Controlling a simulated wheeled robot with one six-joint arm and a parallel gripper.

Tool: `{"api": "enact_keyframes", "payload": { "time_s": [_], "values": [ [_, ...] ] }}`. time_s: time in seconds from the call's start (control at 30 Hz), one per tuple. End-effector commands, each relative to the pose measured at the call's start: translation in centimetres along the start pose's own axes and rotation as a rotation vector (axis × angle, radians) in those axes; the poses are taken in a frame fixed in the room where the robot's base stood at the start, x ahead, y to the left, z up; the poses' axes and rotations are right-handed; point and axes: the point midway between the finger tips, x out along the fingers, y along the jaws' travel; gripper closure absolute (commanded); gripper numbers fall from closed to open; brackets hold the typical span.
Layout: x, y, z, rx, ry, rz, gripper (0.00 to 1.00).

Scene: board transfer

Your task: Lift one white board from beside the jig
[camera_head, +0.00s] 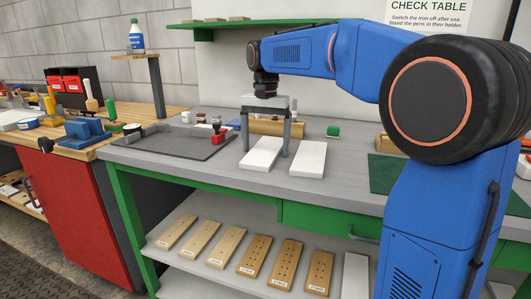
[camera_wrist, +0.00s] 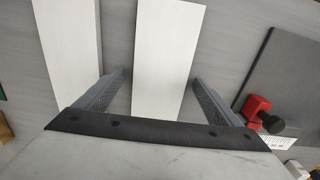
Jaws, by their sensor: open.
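Two white boards lie flat on the grey workbench, side by side with a gap. My gripper (camera_head: 266,150) is open, pointing down over the left white board (camera_head: 257,157), with one finger on each long side. The right white board (camera_head: 308,160) lies free beside it. In the wrist view, the same white board (camera_wrist: 166,42) passes between the open fingers of my gripper (camera_wrist: 161,78), with space at both sides. The other white board (camera_wrist: 68,45) is left of the left finger there. Whether the fingertips touch the bench cannot be told. I cannot identify the jig surely.
A dark mat (camera_head: 170,146) with a red clamp-like piece (camera_head: 217,137) lies left of the boards. A wooden block (camera_head: 265,127) is behind my gripper, and a green roll (camera_head: 333,131) stands further right. A green mat (camera_head: 384,170) is at right. Drilled wooden boards lie on the lower shelf (camera_head: 170,256).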

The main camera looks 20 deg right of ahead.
Motion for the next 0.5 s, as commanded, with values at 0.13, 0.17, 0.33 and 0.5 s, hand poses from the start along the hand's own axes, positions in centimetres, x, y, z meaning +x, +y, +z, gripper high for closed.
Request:
{"api": "enact_keyframes", "payload": {
  "time_s": [0.13,0.17,0.33,0.5],
  "values": [
    [-0.03,0.0,0.0,0.0,0.0,0.0,0.33],
    [-0.03,0.0,0.0,0.0,0.0,0.0,0.4],
    [-0.06,-0.01,0.0,0.0,0.0,0.0,0.61],
    [-0.13,-0.01,0.0,0.0,0.001,-0.001,0.61]
  ]
}}
